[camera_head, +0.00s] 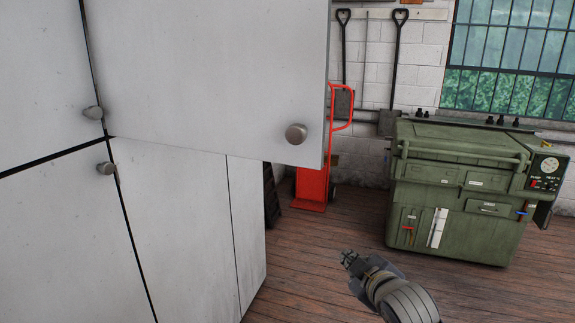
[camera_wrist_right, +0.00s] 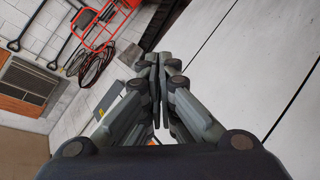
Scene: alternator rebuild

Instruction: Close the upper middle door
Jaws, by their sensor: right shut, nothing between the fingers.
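The upper middle door (camera_head: 210,60) is a large white panel with a round metal knob (camera_head: 296,133) near its lower right corner. It stands open, its free edge reaching past the lower cabinet front on the right in the head view. My right gripper (camera_head: 346,257) is below and to the right of the knob, clear of the door, over the floor. In the right wrist view its fingers (camera_wrist_right: 158,66) are together and empty. White cabinet panels (camera_wrist_right: 240,60) fill the right of that view; I cannot tell which doors they are. My left gripper is not in view.
Lower cabinet doors (camera_head: 170,215) and a left upper door (camera_head: 45,80) with knobs adjoin. A red hand truck (camera_head: 312,185) stands behind the open door. A green machine (camera_head: 460,190) stands at the right. The wooden floor (camera_head: 310,280) between is clear.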

